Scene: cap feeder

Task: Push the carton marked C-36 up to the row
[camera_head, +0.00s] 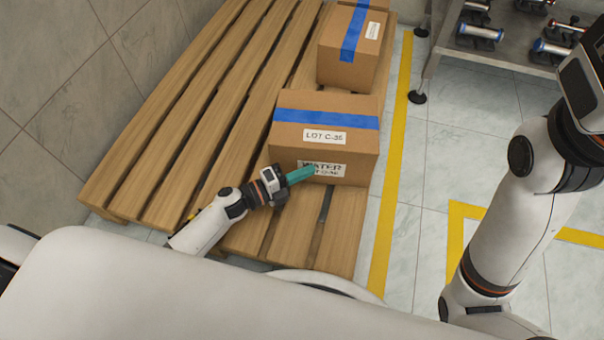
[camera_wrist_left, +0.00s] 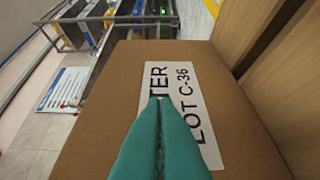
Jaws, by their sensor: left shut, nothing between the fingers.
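The carton marked C-36 (camera_head: 290,142) is a brown box with a blue tape band and white labels, on the wooden pallet. My left gripper (camera_head: 312,171) is shut and empty, its teal fingers at the carton's near face, over the "WATER LOT C-36" label. In the left wrist view the closed fingertips (camera_wrist_left: 160,100) overlap that label on the carton's face (camera_wrist_left: 100,120); I cannot tell whether they touch it. The row's nearest carton in view (camera_head: 345,62), also blue-taped, stands farther back on the pallet, with a gap between. My right gripper is not in view.
The slatted pallet (camera_head: 190,125) is bare left of the cartons. A yellow floor line (camera_head: 394,150) runs along its right side. A metal rack (camera_head: 500,50) with rollers or cylinders stands at the upper right. A tiled wall is at the left.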

